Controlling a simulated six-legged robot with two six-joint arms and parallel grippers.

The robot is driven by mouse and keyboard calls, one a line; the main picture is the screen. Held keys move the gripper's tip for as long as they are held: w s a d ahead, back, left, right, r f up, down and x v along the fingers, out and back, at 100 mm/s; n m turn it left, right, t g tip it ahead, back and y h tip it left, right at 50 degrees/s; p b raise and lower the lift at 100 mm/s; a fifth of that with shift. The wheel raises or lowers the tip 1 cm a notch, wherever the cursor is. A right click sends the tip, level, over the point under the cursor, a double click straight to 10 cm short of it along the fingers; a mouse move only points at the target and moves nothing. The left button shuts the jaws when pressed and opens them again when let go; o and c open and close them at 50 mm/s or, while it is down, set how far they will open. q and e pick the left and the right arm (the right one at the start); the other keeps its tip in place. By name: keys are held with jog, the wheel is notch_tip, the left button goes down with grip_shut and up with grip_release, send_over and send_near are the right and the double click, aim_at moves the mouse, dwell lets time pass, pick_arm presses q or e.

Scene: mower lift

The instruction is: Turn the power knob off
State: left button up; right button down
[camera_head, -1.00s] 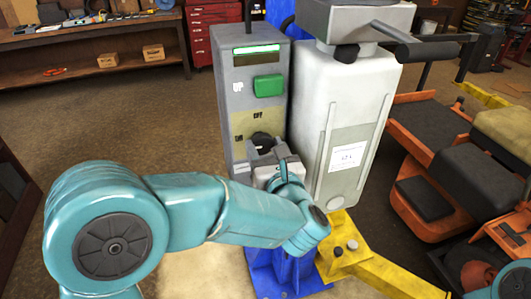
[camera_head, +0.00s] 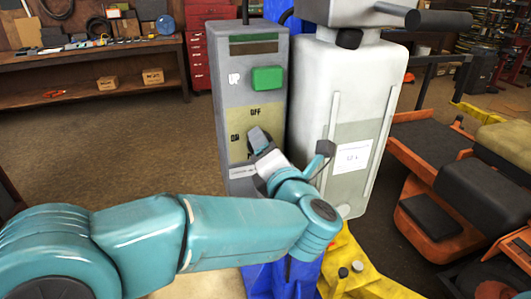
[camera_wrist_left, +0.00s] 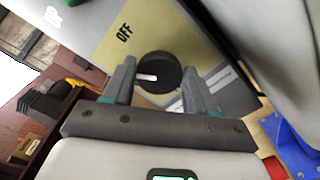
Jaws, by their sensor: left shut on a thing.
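The power knob (camera_wrist_left: 166,68) is a round black dial on a yellow-olive panel (camera_wrist_left: 199,45). In the wrist view its white mark points left, with the OFF label up and to its left. My left gripper (camera_wrist_left: 160,75) has its two grey fingers on either side of the knob and is shut on it. In the head view the gripper (camera_head: 259,146) covers most of the knob, below OFF and right of ON. The grey control box (camera_head: 224,85) stands upright and has a green button (camera_head: 267,78) above the panel. My right gripper is out of view.
A tall white housing (camera_head: 334,100) stands close on the right of the box. A yellow and blue lift base (camera_head: 345,250) is below, and an orange mower (camera_head: 430,215) is at right. A workbench (camera_head: 100,40) and red drawers (camera_head: 197,65) are behind. Open floor lies left.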

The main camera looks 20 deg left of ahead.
pick_arm(q)
jog(key=shift+f+m, duration=0.1)
jog(key=shift+m, duration=3)
jog(key=o, duration=1)
jog(key=b+v, duration=0.2)
jog(key=v, duration=1.4)
jog(key=shift+d+b, duration=0.1)
jog(key=shift+b, duration=0.25)
